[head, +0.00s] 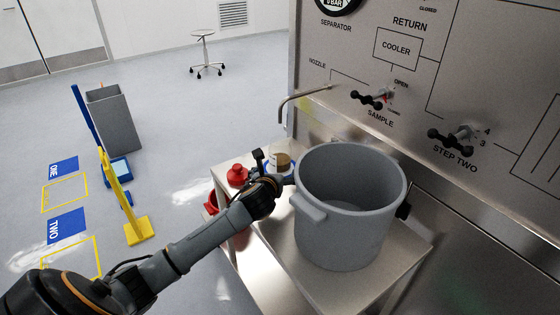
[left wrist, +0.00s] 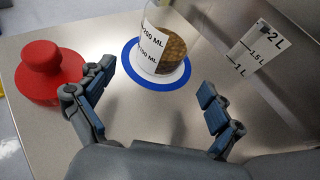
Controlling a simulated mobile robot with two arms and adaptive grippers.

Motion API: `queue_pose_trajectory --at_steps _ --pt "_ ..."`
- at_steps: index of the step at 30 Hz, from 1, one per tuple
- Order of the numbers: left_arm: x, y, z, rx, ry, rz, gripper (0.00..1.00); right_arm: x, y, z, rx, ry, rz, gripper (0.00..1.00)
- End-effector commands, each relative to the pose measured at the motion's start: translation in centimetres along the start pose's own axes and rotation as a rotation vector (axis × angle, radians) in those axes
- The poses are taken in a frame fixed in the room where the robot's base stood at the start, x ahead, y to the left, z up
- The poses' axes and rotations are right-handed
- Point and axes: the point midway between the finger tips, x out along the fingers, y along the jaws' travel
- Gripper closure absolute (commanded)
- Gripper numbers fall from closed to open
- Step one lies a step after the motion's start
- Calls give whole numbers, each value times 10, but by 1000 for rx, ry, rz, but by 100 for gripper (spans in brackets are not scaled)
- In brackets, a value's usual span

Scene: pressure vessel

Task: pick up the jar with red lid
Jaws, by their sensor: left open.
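A clear jar (left wrist: 165,48) with brown, grain-like contents and volume marks stands on a white disc with a blue rim (left wrist: 130,66); its top is cut off in the left wrist view. In the head view the jar (head: 280,162) stands on the steel table, partly behind my gripper. A red lid-like piece with a knob (left wrist: 52,75) sits on the table to the jar's left, apart from it; it also shows in the head view (head: 238,175). My left gripper (left wrist: 156,82) is open and empty, its fingers spread on the near side of the jar. My right gripper is not in view.
A large grey bucket (head: 345,225) stands close to the right of my left gripper. The steel table (head: 275,262) ends at the left, with a red object (head: 211,203) beside it. A control panel (head: 440,80) and a bent nozzle pipe (head: 300,95) stand behind.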

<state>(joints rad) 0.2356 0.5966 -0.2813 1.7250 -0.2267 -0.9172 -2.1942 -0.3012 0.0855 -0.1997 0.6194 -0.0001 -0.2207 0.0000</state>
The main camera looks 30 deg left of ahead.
Motion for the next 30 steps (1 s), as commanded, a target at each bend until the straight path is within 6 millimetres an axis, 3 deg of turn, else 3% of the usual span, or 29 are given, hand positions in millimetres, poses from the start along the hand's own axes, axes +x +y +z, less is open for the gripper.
queue_pose_trajectory --at_steps 9,20,28,30 --pt "42 0 0 -2 0 0 8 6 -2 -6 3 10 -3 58" --pt "48 0 0 0 1 -1 8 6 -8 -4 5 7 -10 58" --pt "48 0 -1 0 1 -1 63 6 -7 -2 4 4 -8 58" --pt "48 0 0 0 0 -1 69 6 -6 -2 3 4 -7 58"
